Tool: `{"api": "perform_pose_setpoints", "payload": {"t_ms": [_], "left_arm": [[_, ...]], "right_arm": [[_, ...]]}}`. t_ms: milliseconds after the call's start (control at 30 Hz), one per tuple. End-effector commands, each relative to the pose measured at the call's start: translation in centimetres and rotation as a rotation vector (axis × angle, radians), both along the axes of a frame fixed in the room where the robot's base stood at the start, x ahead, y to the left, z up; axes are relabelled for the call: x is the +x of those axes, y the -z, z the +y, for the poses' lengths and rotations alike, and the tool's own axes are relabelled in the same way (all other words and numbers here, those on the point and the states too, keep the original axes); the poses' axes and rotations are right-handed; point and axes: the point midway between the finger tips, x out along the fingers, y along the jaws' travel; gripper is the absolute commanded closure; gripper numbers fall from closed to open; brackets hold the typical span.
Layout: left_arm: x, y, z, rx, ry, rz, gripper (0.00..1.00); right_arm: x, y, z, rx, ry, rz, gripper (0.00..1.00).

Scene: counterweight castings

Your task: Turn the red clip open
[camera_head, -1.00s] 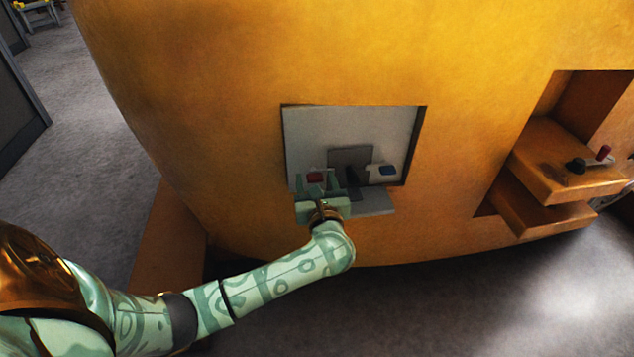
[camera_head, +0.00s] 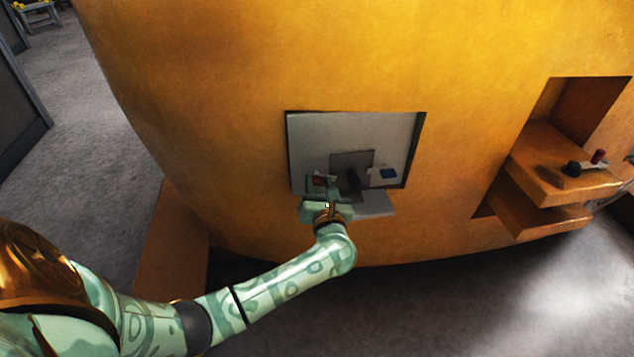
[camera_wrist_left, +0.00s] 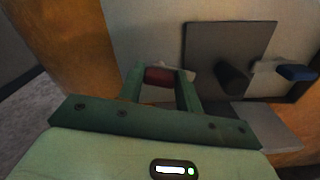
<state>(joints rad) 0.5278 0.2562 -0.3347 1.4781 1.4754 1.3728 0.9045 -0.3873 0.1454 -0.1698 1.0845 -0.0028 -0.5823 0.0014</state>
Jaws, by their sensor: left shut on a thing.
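The red clip (camera_head: 320,181) sits at the left side of a dark grey plate inside a recess in the orange wall. My left gripper (camera_head: 322,186) reaches in from below and is shut on the red clip. In the left wrist view the red clip (camera_wrist_left: 160,76) lies between the two green fingers (camera_wrist_left: 160,84), which partly cover it. A blue clip (camera_head: 388,173) sits on the right side of the plate, apart from the gripper; it also shows in the left wrist view (camera_wrist_left: 297,73). My right gripper is not in view.
The grey plate (camera_wrist_left: 228,45) has a dark knob (camera_wrist_left: 232,77) between the two clips. A pale ledge (camera_head: 376,204) juts out below the recess. Orange shelves (camera_head: 560,170) with a dark knob and a red piece stand at the right.

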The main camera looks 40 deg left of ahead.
Motion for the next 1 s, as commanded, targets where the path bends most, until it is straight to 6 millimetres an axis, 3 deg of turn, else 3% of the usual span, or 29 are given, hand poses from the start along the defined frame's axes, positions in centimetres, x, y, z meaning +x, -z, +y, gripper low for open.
{"api": "perform_pose_setpoints", "payload": {"t_ms": [167,1000], "left_arm": [[0.0,-0.3,-0.2,0.104,0.0,0.125,0.88],[0.2,0.1,-0.4,0.618,0.002,0.728,0.88]], "right_arm": [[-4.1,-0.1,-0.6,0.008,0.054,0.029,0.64],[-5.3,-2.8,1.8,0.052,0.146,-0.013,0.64]]}}
